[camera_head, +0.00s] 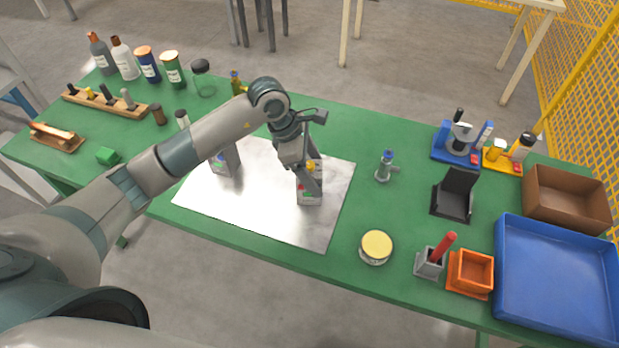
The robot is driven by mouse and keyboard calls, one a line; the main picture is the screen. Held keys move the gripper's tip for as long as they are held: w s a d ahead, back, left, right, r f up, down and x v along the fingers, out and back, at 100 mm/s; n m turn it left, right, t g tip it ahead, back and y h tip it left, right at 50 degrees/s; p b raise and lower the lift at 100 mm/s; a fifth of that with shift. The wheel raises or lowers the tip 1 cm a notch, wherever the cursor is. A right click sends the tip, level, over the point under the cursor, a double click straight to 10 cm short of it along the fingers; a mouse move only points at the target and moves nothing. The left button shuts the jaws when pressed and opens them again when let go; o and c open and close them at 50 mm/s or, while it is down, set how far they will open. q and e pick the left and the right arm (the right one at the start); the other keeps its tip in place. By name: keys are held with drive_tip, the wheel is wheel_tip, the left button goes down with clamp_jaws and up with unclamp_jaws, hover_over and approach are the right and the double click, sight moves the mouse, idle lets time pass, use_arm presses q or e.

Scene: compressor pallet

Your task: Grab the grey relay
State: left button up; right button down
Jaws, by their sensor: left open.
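A light grey box-shaped part (310,196), likely the grey relay, stands on the silver metal sheet (255,222) right of the sheet's middle. It has small coloured marks, and my gripper hides part of it. A second, darker grey box-shaped part (228,163) stands at the sheet's upper left, partly behind my arm. My left gripper (309,180) points down at the right part, with its open fingers at its upper end. I cannot tell whether they touch it. My right gripper is not in view.
On the green table (340,268), a small metal fitting (385,168), a yellow-lidded tin (376,246) and a black stand (455,194) are right of the sheet. A blue tray (560,322), orange bin (471,273) and brown box (567,199) fill the right end. Bottles (148,66) stand at back left.

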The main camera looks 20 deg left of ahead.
use_arm(q)
drive_tip(key=shift+w+d+f, duration=0.1)
drive_tip(key=shift+d+f, duration=0.05)
drive_tip(key=shift+f, duration=0.2)
drive_tip(key=shift+c, duration=0.6)
